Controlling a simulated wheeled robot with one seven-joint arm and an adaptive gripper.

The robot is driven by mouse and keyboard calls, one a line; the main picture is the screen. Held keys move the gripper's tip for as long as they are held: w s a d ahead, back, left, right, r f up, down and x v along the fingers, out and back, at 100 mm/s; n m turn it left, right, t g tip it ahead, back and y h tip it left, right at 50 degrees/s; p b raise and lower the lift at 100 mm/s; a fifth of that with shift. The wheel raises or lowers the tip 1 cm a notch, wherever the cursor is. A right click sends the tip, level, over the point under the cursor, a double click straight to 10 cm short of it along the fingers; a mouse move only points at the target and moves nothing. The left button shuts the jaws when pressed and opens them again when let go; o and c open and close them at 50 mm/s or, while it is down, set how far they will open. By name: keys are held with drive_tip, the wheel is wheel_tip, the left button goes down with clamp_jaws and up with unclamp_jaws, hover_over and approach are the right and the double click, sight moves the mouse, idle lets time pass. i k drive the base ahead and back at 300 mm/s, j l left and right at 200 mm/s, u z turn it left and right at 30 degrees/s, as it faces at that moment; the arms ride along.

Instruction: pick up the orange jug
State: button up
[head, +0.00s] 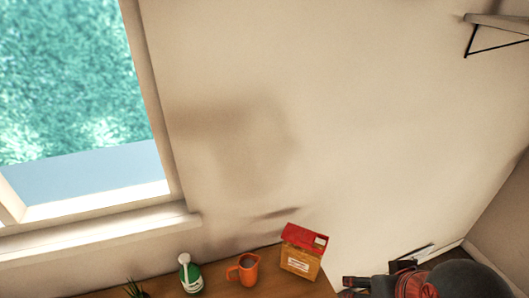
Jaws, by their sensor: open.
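The orange jug (244,270) stands upright on the wooden counter at the bottom of the head view, with its handle toward the left. My gripper (352,288) is at the bottom right, to the right of the jug and apart from it. Its dark fingers are partly cut off by the lower edge of the picture. It is open, and nothing shows between the fingers.
A box with a red top (301,252) stands just right of the jug, on my gripper's side. A green and white bottle (190,274) stands to the left. A plant (135,290) is further left. The wall (300,120) rises behind them.

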sight(248, 262)
drive_tip(key=u, duration=1.5)
drive_tip(key=k+j+z, duration=0.2)
drive_tip(key=z, duration=0.15)
drive_tip(key=k+j+z, duration=0.25)
drive_tip(key=z, duration=0.15)
drive_tip(key=j, duration=0.1)
